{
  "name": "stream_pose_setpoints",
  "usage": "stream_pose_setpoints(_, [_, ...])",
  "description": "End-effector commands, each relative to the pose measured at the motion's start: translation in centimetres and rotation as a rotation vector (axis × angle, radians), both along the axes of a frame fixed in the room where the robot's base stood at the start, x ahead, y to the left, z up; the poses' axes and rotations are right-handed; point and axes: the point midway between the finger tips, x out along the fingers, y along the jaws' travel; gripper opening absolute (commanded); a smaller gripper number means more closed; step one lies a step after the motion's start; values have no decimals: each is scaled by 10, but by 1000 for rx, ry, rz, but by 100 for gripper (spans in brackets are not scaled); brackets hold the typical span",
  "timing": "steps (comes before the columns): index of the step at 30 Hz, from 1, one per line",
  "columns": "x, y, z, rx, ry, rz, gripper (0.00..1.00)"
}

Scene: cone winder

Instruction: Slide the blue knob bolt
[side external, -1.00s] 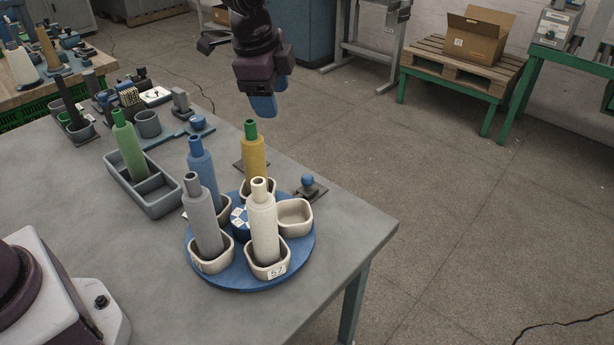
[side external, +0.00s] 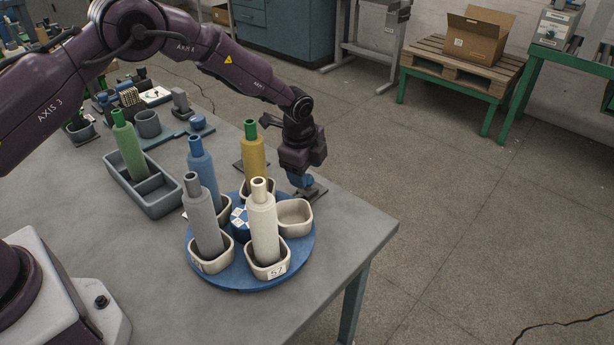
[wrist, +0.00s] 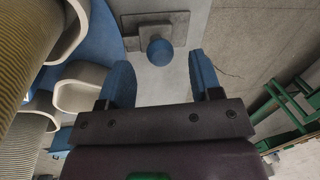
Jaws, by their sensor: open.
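The blue knob bolt shows in the wrist view as a round blue knob (wrist: 160,52) on a grey base plate (wrist: 178,22) fixed to the table. My gripper (wrist: 160,80) is open there, with its two blue fingers apart. The knob appears ahead of the gap between the fingers, and no contact shows. In the side view my gripper (side external: 303,180) is low over the bolt at the table's far right edge. It hides the knob, and only part of the base plate (side external: 317,192) shows.
A blue turntable (side external: 235,284) with cream cups and several bottle-shaped cones stands close to the left of my gripper. A yellow cone (side external: 253,155) is nearest. A grey divided tray (side external: 150,200) holds a green cone. The table's front right is clear.

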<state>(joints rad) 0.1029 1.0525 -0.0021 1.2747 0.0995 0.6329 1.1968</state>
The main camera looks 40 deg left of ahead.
Motion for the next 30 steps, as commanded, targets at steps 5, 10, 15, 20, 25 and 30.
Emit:
stream_pose_setpoints(5, [4,1,-21,0,0,0,59])
stream_pose_setpoints(10, [5,1,-28,0,0,0,59])
stream_pose_setpoints(15, [6,1,-28,0,-1,1,59])
stream_pose_setpoints(20, [5,1,-28,0,-1,1,36])
stream_pose_setpoints(25, [5,1,-28,0,-1,1,0])
stream_pose_setpoints(30, [10,1,-28,-2,-3,1,0])
